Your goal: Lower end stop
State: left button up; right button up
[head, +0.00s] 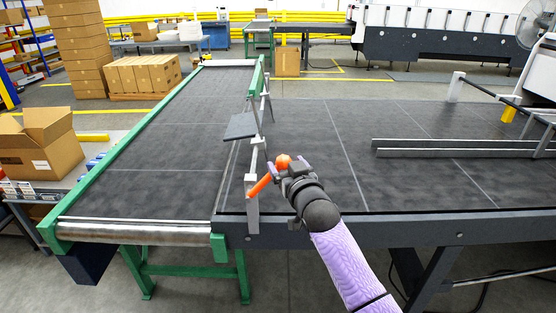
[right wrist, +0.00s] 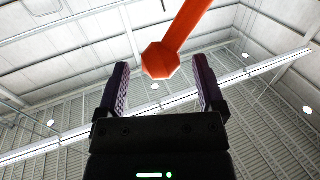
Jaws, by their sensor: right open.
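The end stop appears to be a dark grey plate (head: 240,127) on a pale rail (head: 257,160), standing raised above the belt seam in the head view. An orange lever (head: 260,185) sits at the near end of the rail, with a rounded knob (head: 283,160). My right gripper (head: 287,168) is open at the knob. In the right wrist view the orange knob (right wrist: 160,61) lies between and slightly beyond the two spread fingers (right wrist: 162,85), and the lever runs up from it. I cannot tell whether the fingers touch it. My left gripper is out of view.
A green-framed conveyor (head: 145,150) lies on the left and a dark belt (head: 400,185) on the right. Metal guide bars (head: 460,150) cross the right belt. An open carton (head: 38,145) stands at far left. The belt around the plate is clear.

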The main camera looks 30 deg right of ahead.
jog(key=shift+b+x, duration=0.35)
jog(key=shift+x, duration=1.5)
grip_shut()
